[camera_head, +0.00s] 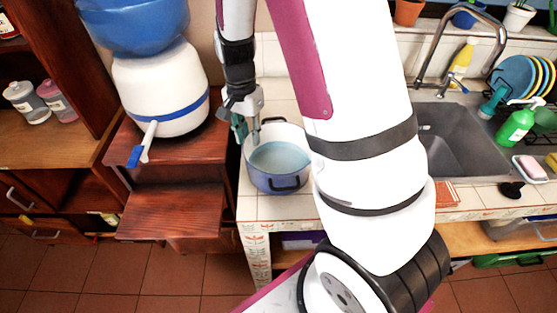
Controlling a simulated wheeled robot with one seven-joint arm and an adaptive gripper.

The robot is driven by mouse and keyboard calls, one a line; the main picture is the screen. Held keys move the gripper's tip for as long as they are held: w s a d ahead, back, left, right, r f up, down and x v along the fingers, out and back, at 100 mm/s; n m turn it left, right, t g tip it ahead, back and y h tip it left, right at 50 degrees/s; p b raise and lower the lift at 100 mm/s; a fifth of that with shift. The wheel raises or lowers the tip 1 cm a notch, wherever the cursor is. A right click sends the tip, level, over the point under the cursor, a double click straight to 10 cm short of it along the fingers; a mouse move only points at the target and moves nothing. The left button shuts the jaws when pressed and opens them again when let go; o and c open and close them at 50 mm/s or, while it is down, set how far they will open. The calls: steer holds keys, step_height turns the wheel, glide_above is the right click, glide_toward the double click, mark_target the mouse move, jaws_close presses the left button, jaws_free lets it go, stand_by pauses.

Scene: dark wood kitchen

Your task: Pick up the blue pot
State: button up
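The blue pot (262,179) is a wide cooking pot with a pale inside and dark side handles. It sits upright on the tiled counter, left of my arm. My gripper (248,136) points down at the pot's left rim. One finger shows over the inside of the pot and the other looks to be outside it. I cannot tell whether the fingers touch or clamp the rim. My arm stands close to the pot's right side in the picture.
A white water dispenser (160,92) with a blue bowl-like top stands on the wooden cabinet to the left. The sink (455,140) with a tall faucet is right of my arm. A green bottle (516,126) and a dish rack stand farther right. A small blue planter (467,17) is on the back ledge.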

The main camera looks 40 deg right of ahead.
mark_target(253, 158)
steer(key=shift+w+d+f+p, duration=0.1)
steer(key=shift+f+p, duration=0.1)
steer(key=shift+f, duration=1.35)
steer(key=shift+w+d+f+p, duration=0.1)
steer(key=shift+f+p, duration=0.05)
steer(key=shift+f, duration=1.35)
jaws_close()
